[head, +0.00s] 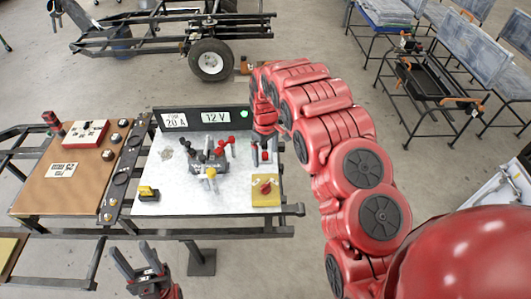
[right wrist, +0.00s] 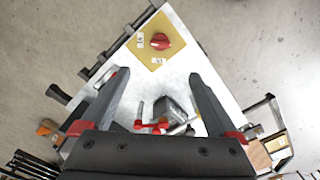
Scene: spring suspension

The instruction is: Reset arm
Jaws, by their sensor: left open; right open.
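My right gripper (head: 262,158) points down over the right side of the white board (head: 160,205), close to a yellow plate with a red knob (head: 265,187). Its two fingers (right wrist: 157,78) are spread with nothing held between them in the right wrist view. The red knob (right wrist: 161,41) shows beyond the fingertips there. A grey block with red, black and yellow levers (head: 208,160) stands mid-board; it partly shows between the fingers (right wrist: 170,108). My left gripper (head: 136,257) is open and empty in front of the board's front rail.
A black panel labelled 20 A and 12 V (head: 200,119) with a green light backs the board. A brown panel with a red-and-white box (head: 87,134) lies left. A wheeled frame (head: 210,60) and racks (head: 410,80) stand behind.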

